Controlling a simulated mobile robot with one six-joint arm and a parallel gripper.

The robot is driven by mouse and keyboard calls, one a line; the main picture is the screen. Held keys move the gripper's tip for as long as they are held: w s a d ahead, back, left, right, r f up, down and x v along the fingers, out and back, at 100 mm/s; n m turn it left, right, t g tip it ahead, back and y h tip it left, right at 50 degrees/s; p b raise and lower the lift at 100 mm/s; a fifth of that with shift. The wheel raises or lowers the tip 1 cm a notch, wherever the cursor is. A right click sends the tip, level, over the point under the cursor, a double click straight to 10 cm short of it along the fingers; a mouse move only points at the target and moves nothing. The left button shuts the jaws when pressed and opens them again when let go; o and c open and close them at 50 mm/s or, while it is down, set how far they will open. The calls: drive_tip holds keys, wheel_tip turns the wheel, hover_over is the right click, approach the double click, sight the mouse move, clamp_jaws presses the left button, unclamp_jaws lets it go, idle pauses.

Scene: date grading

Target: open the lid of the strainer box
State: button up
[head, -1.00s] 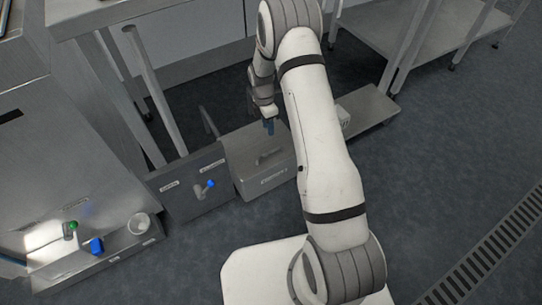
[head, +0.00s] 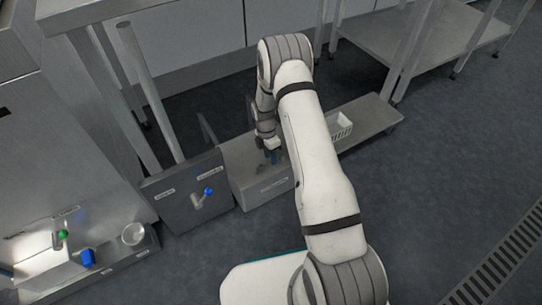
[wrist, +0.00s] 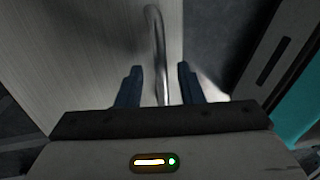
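The strainer box (head: 246,166) is a grey metal box with a label on its front, low on the floor. Its lid appears closed in the head view, with the arm hiding part of it. In the wrist view the pale lid (wrist: 80,60) fills the left, and its curved metal handle (wrist: 155,40) runs down between my two blue fingers. My gripper (wrist: 159,85) is open, with one finger on each side of the handle and gaps visible. In the head view my gripper (head: 271,156) is at the box's top; the handle is hidden there.
A grey panel (head: 180,205) with a blue-handled valve stands left of the box. A white basket (head: 340,126) sits on a low metal shelf (head: 370,117) to the right. A steel unit with green and blue valves (head: 75,248) is at far left. Open floor lies at right.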

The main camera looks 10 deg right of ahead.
clamp_jaws()
drive_tip(key=shift+r, duration=0.1)
idle(0.4)
